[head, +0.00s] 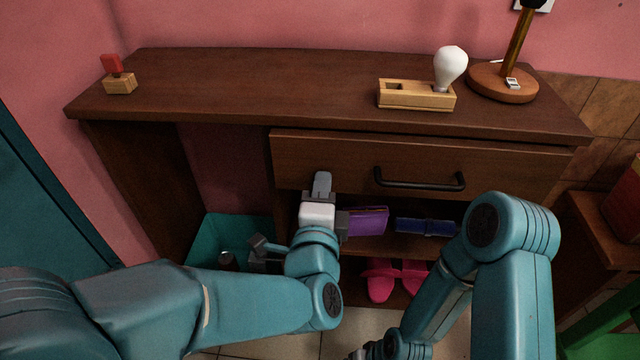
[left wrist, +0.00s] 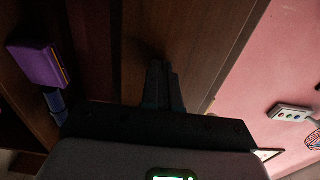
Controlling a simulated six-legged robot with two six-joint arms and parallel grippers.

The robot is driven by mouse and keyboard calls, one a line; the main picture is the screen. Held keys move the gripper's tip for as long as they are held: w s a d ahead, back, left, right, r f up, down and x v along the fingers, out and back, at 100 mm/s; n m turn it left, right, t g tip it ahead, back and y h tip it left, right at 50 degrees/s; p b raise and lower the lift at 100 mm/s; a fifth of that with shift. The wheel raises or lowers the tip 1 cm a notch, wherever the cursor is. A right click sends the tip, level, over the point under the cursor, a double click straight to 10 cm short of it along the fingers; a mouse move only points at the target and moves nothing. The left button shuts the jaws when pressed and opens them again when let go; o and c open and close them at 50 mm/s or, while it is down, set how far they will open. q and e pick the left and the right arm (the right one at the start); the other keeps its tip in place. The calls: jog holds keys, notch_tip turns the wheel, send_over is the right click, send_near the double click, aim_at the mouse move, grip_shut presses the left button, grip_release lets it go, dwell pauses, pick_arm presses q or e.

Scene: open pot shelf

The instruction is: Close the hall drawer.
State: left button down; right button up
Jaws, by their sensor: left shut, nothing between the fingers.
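The hall drawer (head: 325,160) is a wide dark wood front under the tabletop, with a black bar handle (head: 420,181). A thin strip of its top edge shows below the tabletop, so it seems to stand slightly out; how far is hard to tell. My left gripper (head: 322,184) is shut and empty, its tips at the lower left part of the drawer front, left of the handle. In the left wrist view the shut fingers (left wrist: 158,82) point at dark wood; contact is unclear. My right gripper is at the bottom edge, mostly cut off, its fingers unclear.
On the top stand a red-handled stamp (head: 116,76), a wooden holder with a white bulb (head: 450,70) and a lamp base (head: 503,82). Below are a purple book (head: 368,220), a blue item (head: 425,227), pink shoes (head: 381,280) and a teal bin (head: 215,232).

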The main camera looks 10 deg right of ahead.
pick_arm(q)
jog(key=shift+r, duration=0.15)
pick_arm(e)
jog(key=shift+w, duration=0.45)
pick_arm(q)
jog(key=shift+w, duration=0.1)
jog(key=p+x, duration=0.1)
jog(key=x, duration=0.1)
jog(key=shift+w+d+r, duration=0.1)
jog(key=shift+w+r, duration=0.1)
jog(key=shift+w, duration=0.2)
pick_arm(e)
jog(key=shift+s+a+r, duration=0.15)
jog(key=shift+s+r, duration=0.3)
jog(key=shift+r, duration=0.3)
